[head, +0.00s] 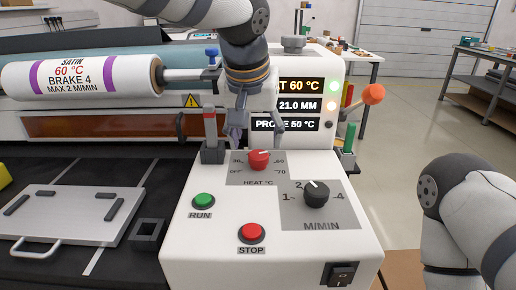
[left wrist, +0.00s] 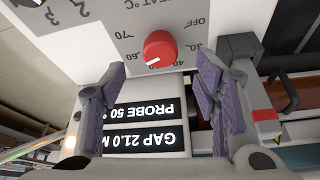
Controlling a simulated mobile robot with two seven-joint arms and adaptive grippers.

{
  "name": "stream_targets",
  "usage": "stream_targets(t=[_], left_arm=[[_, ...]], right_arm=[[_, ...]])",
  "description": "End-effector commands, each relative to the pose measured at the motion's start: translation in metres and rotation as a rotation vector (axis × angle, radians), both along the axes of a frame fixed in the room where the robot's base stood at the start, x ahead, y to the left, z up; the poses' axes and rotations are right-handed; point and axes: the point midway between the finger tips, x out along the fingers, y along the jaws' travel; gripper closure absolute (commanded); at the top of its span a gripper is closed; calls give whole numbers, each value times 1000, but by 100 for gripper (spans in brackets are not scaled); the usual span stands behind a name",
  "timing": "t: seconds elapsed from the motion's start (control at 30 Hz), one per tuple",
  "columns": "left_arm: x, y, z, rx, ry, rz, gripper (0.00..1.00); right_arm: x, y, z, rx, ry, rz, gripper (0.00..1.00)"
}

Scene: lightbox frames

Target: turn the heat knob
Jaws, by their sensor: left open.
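The red heat knob (head: 259,160) is on the grey HEAT °C dial plate of the white control box. In the left wrist view the knob (left wrist: 160,49) sits just beyond the fingertips, between their lines. Its white pointer mark is toward the 50–60 side of the scale; the exact setting is hard to tell. My left gripper (head: 257,129) points down just behind and above the knob, with fingers spread and empty. In the left wrist view the left gripper (left wrist: 155,85) shows both purple pads apart, not touching the knob. My right gripper is out of the head view.
The display (head: 299,105) reads 60 °C, 21.0 MM and PROBE 50 °C. A roll label (head: 72,76) reads SATIN 60 °C. Near the knob are a black M/MIN knob (head: 316,194), green RUN button (head: 203,201), red STOP button (head: 251,233) and a red-topped lever (head: 211,140).

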Motion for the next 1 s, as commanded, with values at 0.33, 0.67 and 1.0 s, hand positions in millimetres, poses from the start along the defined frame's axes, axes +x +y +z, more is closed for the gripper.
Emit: stream_targets(t=[0.33,0.67,1.0], left_arm=[[21,-4,-52,-2,2,0,44],[21,-4,-52,-1,0,1,62],[21,-4,-52,-2,1,-5,92]], right_arm=[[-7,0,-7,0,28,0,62],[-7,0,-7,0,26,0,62],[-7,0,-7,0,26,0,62]])
